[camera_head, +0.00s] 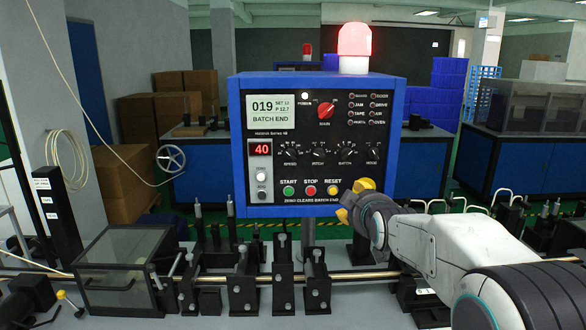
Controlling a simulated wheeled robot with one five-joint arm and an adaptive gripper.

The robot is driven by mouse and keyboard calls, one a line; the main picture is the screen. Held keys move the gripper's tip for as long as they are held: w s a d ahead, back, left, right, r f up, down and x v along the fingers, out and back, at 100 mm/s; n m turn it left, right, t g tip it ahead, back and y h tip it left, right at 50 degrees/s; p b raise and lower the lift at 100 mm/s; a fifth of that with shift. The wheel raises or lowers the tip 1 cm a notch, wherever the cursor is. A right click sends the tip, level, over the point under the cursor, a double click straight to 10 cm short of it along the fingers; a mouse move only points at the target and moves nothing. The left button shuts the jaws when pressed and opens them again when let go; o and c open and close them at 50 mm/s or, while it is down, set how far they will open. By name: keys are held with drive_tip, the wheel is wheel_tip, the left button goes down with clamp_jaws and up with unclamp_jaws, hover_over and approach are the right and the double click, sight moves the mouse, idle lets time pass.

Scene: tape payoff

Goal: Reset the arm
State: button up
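A blue control box (236,150) with a black panel stands in the middle of the head view. Its screen (271,114) reads 019 and BATCH END, and a red display (261,149) reads 40. Below are a green START button (289,191), a red STOP button (310,191) and a yellow RESET button (333,190). My gripper (349,202), with yellow finger parts, is just right of and below the RESET button, in front of the panel's lower right. The fingertips overlap in view, so opening and contact with the panel are unclear. No held thing shows.
A lit red beacon (354,43) tops the box. Below it, a metal rod (345,276) runs through several black stands (283,275) on the grey bench. A clear-sided black box (124,265) stands at left. Black fixtures also crowd the right side.

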drive_tip(key=s+f+m+g, duration=0.4)
drive_tip(key=s+f+g, duration=0.5)
drive_tip(key=s+f, duration=0.7)
drive_tip(key=s+r+m+g, duration=0.1)
drive_tip(key=s, duration=2.3)
drive_tip(key=shift+s, duration=0.15)
drive_tip(key=shift+r, duration=0.1)
